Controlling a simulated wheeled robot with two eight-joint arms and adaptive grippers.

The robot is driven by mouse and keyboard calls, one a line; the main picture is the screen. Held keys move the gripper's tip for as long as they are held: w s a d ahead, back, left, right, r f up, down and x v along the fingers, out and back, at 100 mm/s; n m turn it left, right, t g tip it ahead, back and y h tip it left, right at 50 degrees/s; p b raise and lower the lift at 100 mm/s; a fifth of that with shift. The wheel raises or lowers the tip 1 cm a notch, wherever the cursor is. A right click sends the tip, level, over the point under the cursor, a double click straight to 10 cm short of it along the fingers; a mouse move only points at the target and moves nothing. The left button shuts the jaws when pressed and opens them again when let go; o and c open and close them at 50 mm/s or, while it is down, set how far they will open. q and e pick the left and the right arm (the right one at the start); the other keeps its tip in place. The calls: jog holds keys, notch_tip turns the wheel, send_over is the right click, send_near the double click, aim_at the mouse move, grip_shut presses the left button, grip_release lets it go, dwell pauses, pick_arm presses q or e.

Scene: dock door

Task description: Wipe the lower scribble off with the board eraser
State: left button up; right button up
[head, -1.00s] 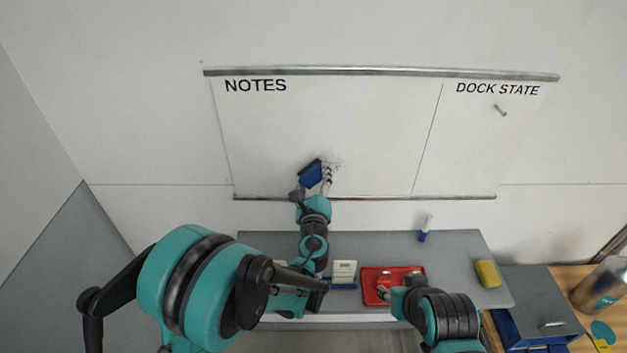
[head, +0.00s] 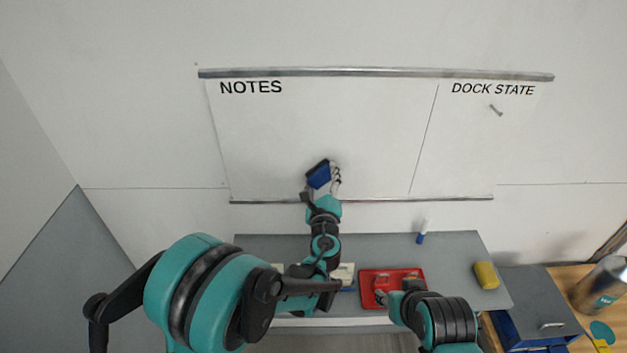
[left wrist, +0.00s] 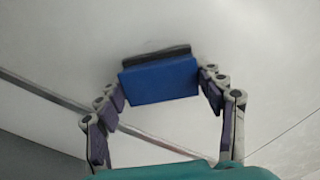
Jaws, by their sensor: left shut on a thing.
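The whiteboard (head: 260,130) hangs on the wall, with a NOTES panel at left and a DOCK STATE panel at right. My left gripper (head: 328,177) is shut on the blue board eraser (head: 318,174) at the lower middle of the NOTES panel. In the left wrist view the eraser (left wrist: 160,80) sits between both fingers, its dark pad toward the board; I cannot tell if it touches. No clear scribble shows in the head view; the eraser and gripper may hide some. My right gripper (head: 383,297) is low over the red tray (head: 367,280); its fingers are too small to judge.
A grey table (head: 385,245) stands below the board. On it are a blue-capped white bottle (head: 421,236), a yellow sponge-like block (head: 486,275) and a pale item (head: 345,271) partly behind my left arm. A metal rail (head: 400,199) runs along the board's lower edge.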

aim_at(310, 172)
pick_arm(q)
jog(key=shift+w+d+b, duration=0.1)
jog(key=shift+d+b, duration=0.3)
jog(key=shift+d, duration=1.75)
jog(key=shift+d+b, duration=0.4)
jog(key=shift+d, duration=1.25)
jog(key=shift+a+b, duration=0.8)
jog(key=shift+a, duration=2.05)
jog(key=shift+a+b, duration=0.4)
jog(key=shift+a, duration=2.25)
jog(key=shift+r, duration=0.2)
jog(key=shift+d, duration=0.1)
